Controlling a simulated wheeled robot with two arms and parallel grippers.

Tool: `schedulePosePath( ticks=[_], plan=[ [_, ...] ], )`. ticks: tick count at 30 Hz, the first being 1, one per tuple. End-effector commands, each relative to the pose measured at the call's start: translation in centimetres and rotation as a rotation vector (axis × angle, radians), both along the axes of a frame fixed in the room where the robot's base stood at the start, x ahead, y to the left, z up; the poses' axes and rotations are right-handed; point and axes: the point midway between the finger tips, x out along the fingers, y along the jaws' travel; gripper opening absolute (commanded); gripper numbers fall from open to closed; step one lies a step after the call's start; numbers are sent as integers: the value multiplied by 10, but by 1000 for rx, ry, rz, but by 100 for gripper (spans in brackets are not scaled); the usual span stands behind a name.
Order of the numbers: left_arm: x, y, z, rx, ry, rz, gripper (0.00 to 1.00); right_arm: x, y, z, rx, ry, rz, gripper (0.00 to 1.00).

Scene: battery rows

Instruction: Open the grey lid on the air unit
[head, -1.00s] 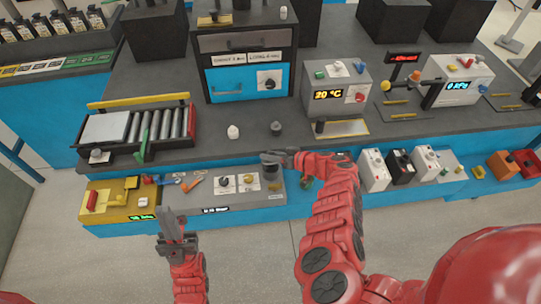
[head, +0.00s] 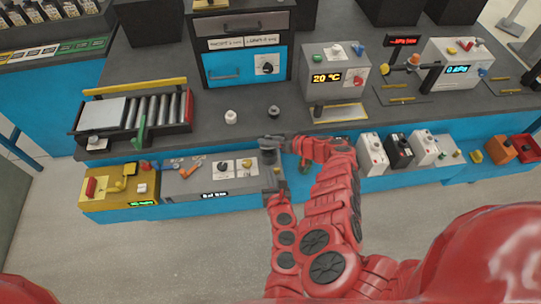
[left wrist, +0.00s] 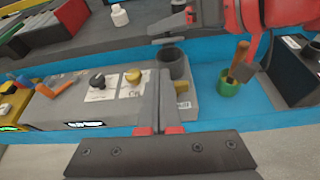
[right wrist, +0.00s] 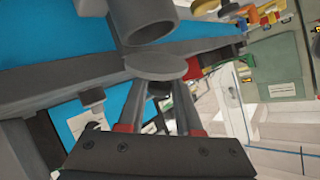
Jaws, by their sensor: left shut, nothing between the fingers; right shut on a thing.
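The grey air unit (head: 205,188) stands on the low blue ledge, with a dark round knob and a yellow knob on its top. A grey cylindrical pot (left wrist: 173,63) rises at its right end. The grey lid (right wrist: 155,67) is a thin disc. My right gripper (right wrist: 157,83) is shut on it; the lid is apart from a grey cylinder (right wrist: 145,18). The right gripper also shows above the pot in the head view (head: 281,141). My left gripper (left wrist: 161,75) is shut and empty, just in front of the unit's right end, below the pot.
A green cup (left wrist: 230,85) with a brown handle-like piece stands right of the unit. A yellow unit (head: 120,190) adjoins on the left. A white bottle (head: 231,117) and a dark one (head: 274,112) stand on the bench behind. The floor in front is clear.

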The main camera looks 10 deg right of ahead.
Motion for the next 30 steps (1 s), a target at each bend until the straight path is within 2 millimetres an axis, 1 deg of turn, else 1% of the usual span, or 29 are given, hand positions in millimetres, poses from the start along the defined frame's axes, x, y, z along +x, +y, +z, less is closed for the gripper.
schedulePosePath(
  ticks=[1,4,8,15,19,24,30],
  plan=[
    [1,-8,2,-40,2,-6,0,2,0,2,3,-5,-2,0],
    [6,-15,3,-80,2,-13,0,2,0,2,3,-5,-2,0],
    [20,-15,-3,-80,4,-13,0,2,0,2,3,-5,-2,0],
    [58,-16,-16,-74,0,-17,0,2,0,3,3,-5,-2,0],
    [75,-14,-23,-70,2,-14,0,2,0,3,3,-5,-2,0],
    [87,-15,-28,-74,2,-15,0,2,0,3,3,-6,-2,0],
    [93,-13,-32,-72,4,-11,0,2,0,3,3,-6,-2,0]
  ],
)
